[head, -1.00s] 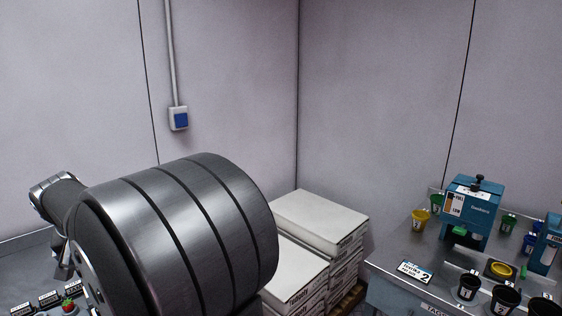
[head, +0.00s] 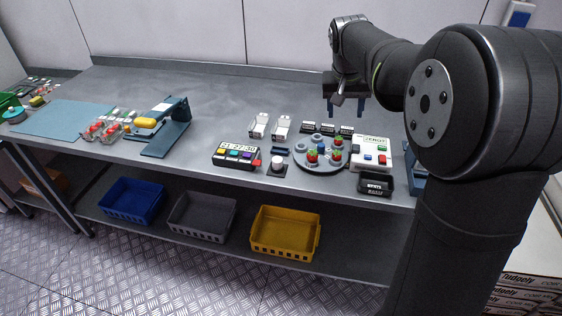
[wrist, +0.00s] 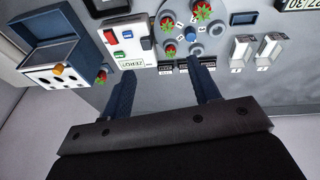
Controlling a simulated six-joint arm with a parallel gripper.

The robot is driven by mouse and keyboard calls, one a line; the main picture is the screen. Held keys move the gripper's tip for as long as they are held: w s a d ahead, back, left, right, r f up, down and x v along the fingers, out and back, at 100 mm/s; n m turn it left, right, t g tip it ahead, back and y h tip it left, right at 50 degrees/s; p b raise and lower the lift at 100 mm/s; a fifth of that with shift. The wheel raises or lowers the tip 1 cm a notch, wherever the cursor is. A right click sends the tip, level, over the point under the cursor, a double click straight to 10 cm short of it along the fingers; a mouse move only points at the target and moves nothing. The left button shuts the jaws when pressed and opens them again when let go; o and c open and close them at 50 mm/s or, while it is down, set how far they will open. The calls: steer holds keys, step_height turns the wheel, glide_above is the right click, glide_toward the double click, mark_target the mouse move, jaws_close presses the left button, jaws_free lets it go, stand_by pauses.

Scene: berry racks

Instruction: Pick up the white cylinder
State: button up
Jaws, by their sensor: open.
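A small white cylinder (head: 277,162) stands on a dark square base on the bench, just right of the timer and left of the round plate. I cannot make it out in the wrist view. My gripper (head: 345,108) is above the back of the bench, behind and to the right of the cylinder, well apart from it. Its two blue fingers point down, spread apart with nothing between them. The fingers also show in the wrist view (wrist: 163,75).
A round grey plate (head: 306,165) with several berries lies on the bench (head: 215,95). Around it are a timer (head: 237,155), a white button box (head: 371,154), a black bin (head: 376,185) and two white clip-like holders. A blue bin, a grey bin and a yellow bin (head: 285,232) sit below.

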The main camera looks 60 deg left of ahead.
steer(key=s+a+f+n+g+h, duration=0.1)
steer(key=s+a+f+n+g, duration=0.2)
steer(key=s+a+n, duration=0.7)
steer(key=m, duration=0.2)
glide_above(277, 159)
steer(key=d, duration=0.1)
steer(key=f, duration=1.1)
steer(key=shift+w+f, duration=0.2)
steer(key=shift+s+a+f, duration=0.1)
steer(key=shift+a+f, duration=0.05)
steer(key=shift+f, duration=0.8)
steer(key=shift+s+a+f, duration=0.1)
steer(key=shift+a+f, duration=0.05)
steer(key=shift+f, duration=0.85)
steer(key=shift+a+f, duration=0.15)
steer(key=shift+f, duration=0.8)
steer(key=shift+c, duration=0.5)
steer(key=c, duration=1)
